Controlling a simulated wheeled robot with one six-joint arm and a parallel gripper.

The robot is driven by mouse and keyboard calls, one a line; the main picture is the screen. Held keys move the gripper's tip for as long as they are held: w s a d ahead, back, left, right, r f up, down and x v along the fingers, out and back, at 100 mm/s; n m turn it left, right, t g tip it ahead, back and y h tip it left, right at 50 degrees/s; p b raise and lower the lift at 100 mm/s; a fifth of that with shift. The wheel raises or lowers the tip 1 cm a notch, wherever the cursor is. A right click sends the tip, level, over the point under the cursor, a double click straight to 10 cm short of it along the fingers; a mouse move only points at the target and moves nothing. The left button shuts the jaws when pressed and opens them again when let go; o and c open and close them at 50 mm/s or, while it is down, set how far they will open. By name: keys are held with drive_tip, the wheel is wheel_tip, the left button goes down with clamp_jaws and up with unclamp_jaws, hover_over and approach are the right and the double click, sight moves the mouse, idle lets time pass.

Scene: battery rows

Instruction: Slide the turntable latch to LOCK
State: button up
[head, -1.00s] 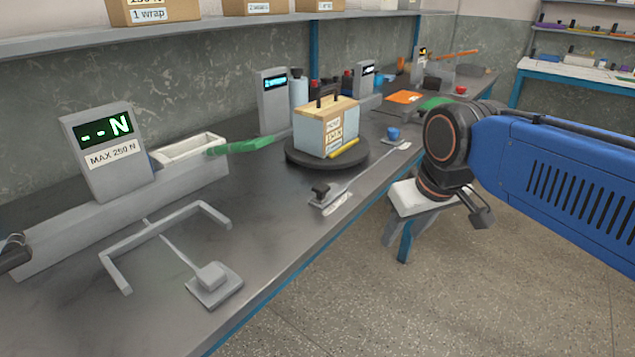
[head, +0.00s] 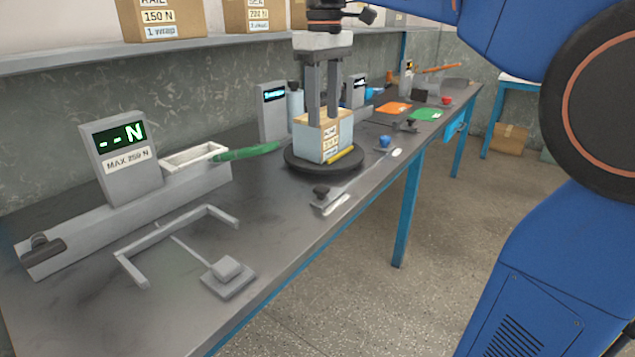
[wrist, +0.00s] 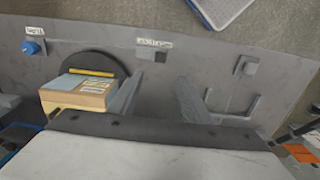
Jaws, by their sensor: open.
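The dark round turntable (head: 295,165) carries a pale blue box (head: 315,144) with a tan top and labels. The turntable also shows in the wrist view (wrist: 122,62), left of my fingers. The latch (head: 320,191), a small black knob on a grey plate, sits near the bench's front edge beside a white label (head: 336,205). In the wrist view the latch (wrist: 161,57) lies beyond and between my fingertips; its label there is too small to read. My gripper (head: 322,120) points down, open and empty, above the bench. Its fingers overlap the box in the head view.
A grey gauge (head: 122,155) and a U-shaped frame with a square block (head: 228,270) stand left on the bench. A green strap (head: 245,152) lies behind. A blue knob (head: 384,141) is right of the turntable. Bench around the latch is clear.

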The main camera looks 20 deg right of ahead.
approach(322, 188)
wheel_tip(322, 188, down, 8)
drive_tip(key=shift+r, duration=0.2)
idle(0.5)
drive_tip(key=shift+c, duration=0.6)
